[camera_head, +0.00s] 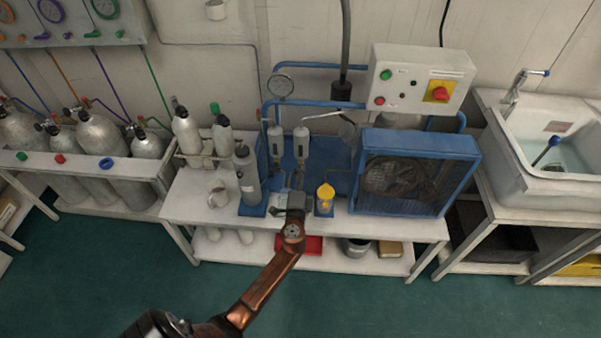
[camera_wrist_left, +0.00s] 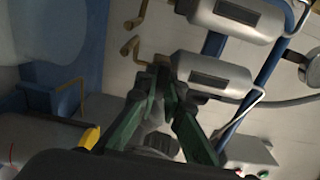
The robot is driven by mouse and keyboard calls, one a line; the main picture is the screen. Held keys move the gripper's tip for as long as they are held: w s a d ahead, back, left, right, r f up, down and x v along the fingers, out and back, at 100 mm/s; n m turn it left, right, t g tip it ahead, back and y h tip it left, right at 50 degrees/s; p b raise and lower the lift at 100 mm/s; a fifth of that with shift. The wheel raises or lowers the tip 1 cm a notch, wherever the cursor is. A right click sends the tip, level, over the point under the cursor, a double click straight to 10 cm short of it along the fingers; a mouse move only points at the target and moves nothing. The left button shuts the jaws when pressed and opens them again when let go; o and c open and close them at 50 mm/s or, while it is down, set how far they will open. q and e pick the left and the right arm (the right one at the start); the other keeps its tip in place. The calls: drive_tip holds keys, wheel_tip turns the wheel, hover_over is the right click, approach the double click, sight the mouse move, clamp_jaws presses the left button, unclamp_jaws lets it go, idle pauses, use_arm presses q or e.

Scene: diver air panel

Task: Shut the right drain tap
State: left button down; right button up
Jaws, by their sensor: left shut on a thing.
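Two silver filter cylinders hang side by side on the blue compressor; the right one (camera_head: 301,142) also shows in the left wrist view (camera_wrist_left: 212,73). The left one shows in the wrist view (camera_wrist_left: 235,18) at the top. A brass drain piece (camera_wrist_left: 130,48) is at the lower end of the right cylinder. My left gripper (camera_head: 294,200) is below the cylinders in the head view. In the wrist view its green-sided fingers (camera_wrist_left: 163,80) are shut at the right drain tap, whose handle is mostly hidden between them. My right gripper is in neither view.
A yellow-topped bottle (camera_head: 325,194) stands just right of the gripper. A grey cylinder (camera_head: 247,176) stands left. The blue fan guard (camera_head: 413,172) and control box (camera_head: 421,79) are to the right. A white mug (camera_head: 217,193) is on the bench.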

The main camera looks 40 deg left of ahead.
use_arm(q)
drive_tip(key=shift+d, duration=0.1)
drive_tip(key=c, duration=2)
unclamp_jaws()
drive_tip(key=shift+c, duration=0.2)
drive_tip(key=v, duration=1.2)
